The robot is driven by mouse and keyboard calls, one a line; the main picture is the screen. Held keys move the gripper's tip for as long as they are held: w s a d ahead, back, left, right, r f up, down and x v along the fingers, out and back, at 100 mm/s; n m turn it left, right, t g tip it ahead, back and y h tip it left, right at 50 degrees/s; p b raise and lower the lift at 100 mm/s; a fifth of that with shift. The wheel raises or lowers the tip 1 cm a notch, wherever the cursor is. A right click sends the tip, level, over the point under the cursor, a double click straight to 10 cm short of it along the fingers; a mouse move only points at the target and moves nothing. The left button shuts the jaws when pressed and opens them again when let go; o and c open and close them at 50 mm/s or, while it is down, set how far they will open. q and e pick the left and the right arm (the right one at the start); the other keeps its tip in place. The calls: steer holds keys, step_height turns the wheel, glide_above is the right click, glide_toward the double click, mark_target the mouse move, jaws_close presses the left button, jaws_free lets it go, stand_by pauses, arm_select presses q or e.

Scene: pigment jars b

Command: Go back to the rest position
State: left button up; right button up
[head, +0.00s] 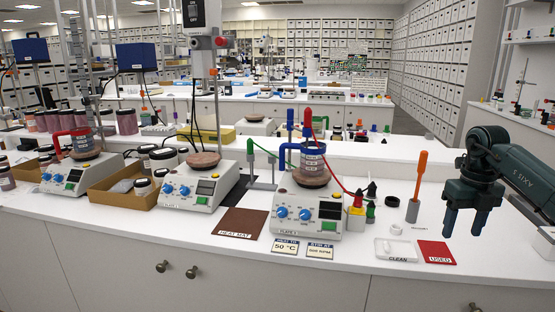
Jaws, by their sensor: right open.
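My right gripper (466,222) is at the right of the head view, pointing down above the right end of the white bench (390,262). Its two fingers are apart with nothing between them. A jar (313,160) with a dark label and red and blue parts around it stands on the hot plate (306,214) at the centre. The gripper is well to the right of this jar and does not touch it. My left gripper is not in the head view.
Two more hot plates (199,187) (80,175) and a cardboard box (119,187) stand to the left. A red USED card (436,252), a clear CLEAN tray (394,249) and an orange-handled tool (417,187) lie or stand near the right gripper. The brown heat mat (239,223) is bare.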

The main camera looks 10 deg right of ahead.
steer(key=w+a+f+n+y, duration=0.1)
steer(key=a+f+y, duration=0.3)
steer(key=a, duration=0.5)
steer(key=w+a+f+n+y, duration=0.1)
steer(key=a+f+n, duration=0.1)
steer(key=a+f, duration=0.55)
steer(key=s+a+f+m+t+y, duration=0.1)
steer(key=s+a+m+t+y, duration=0.2)
steer(key=a, duration=0.5)
steer(key=s+a+f+m+y, duration=0.1)
steer(key=s+a+y, duration=0.1)
steer(key=a+y, duration=0.45)
steer(key=s+a+m+t+y, duration=0.2)
steer(key=s+a, duration=0.1)
steer(key=a, duration=0.7)
steer(key=s+d+f+m+t+h, duration=0.2)
steer(key=s+d+f+m+h, duration=0.2)
steer(key=m, duration=1)
steer(key=s+d+f+m+t+h, duration=0.3)
steer(key=s+d+f+m+h, duration=0.2)
steer(key=s+f+m+h, duration=0.4)
steer(key=s+f+m, duration=0.3)
steer(key=s+m, duration=0.2)
steer(key=m, duration=0.1)
steer(key=shift+s+t+p, duration=0.3)
steer(key=shift+s, duration=0.05)
